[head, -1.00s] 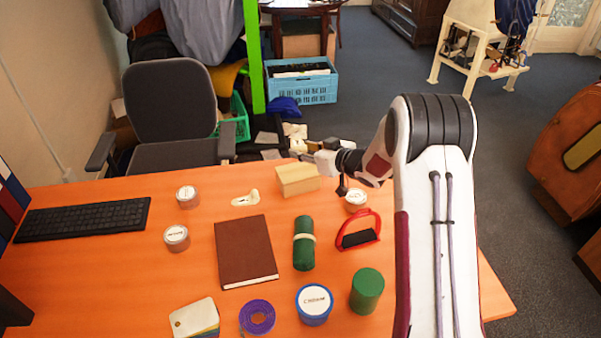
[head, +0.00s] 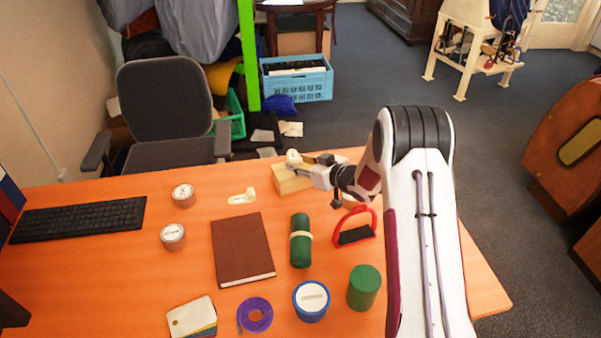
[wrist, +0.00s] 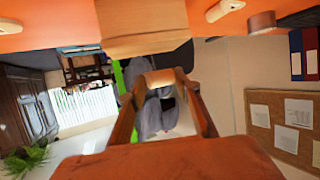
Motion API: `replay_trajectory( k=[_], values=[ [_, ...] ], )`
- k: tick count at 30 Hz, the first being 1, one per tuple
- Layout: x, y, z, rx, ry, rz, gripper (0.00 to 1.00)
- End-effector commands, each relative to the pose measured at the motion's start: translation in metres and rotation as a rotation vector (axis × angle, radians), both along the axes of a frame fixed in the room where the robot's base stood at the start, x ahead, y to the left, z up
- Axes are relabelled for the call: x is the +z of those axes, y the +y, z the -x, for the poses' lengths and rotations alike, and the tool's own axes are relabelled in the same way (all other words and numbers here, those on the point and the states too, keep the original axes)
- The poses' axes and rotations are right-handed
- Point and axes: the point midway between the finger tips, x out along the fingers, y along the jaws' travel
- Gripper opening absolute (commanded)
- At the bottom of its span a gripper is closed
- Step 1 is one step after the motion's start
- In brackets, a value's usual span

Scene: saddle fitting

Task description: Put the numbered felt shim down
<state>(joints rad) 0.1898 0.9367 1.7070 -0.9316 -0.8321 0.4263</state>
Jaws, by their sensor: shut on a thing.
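My gripper (head: 306,163) is shut on a small cream piece, taken to be the felt shim (head: 293,156). It is held above the pale wooden block (head: 292,184) near the far edge of the orange table. In the wrist view the shim (wrist: 165,77) shows between the two fingers as a short, rounded cream shape. No number on it is readable. The block (wrist: 146,32) shows beyond the fingers in that view. A similar cream piece (head: 242,197) lies flat on the table, left of the block.
Two small tins (head: 183,195) (head: 173,237) stand at left near the keyboard (head: 82,218). A brown book (head: 242,250), green roll (head: 300,242), red stirrup (head: 356,232), blue tin (head: 311,300), green cylinder (head: 364,288) and purple strap (head: 255,315) fill the middle and front.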

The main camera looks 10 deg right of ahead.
Motion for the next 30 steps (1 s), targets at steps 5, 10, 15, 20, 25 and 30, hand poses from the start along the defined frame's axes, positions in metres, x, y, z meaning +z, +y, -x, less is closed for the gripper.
replay_trajectory(
  k=[5,10,15,20,25,30],
  values=[
    [-0.014,0.000,0.000,-0.001,0.002,-0.001,0.15],
    [-0.030,0.000,0.000,0.000,0.002,-0.001,0.15],
    [-0.036,0.000,0.000,0.000,0.000,0.000,0.14],
    [-0.036,0.000,0.000,0.000,0.000,0.000,0.14],
    [-0.037,0.000,0.000,0.000,0.000,0.000,0.14],
    [-0.039,0.000,0.000,0.000,0.000,0.000,0.43]
  ],
)
